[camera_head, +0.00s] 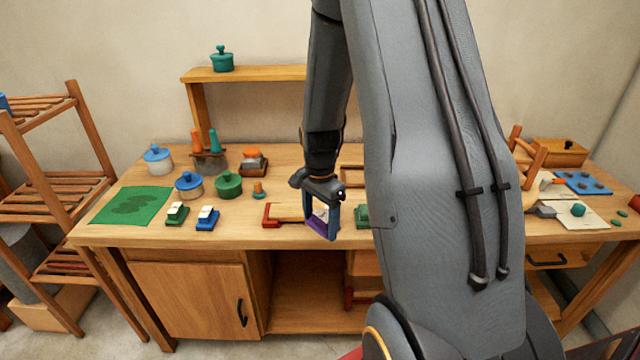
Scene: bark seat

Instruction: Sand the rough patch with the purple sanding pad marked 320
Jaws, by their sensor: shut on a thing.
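My gripper (324,222) points down over the front middle of the workbench and is shut on the purple sanding pad (319,228). Only part of the pad shows between and below the fingers; its 320 mark cannot be read. A pale wooden board (288,212) lies behind and left of the pad, with a red end piece (268,215) at its left and a green piece (362,215) to the right. I cannot tell whether the pad touches the board. No rough patch can be made out; my gripper and arm hide part of the board.
A green pad (177,214) and a blue pad (207,218), both with pale tops, sit to the left. Behind them stand a blue-lidded pot (189,186) and a green pot (228,186). A green mat (131,206) lies far left. My arm hides much of the bench's right half.

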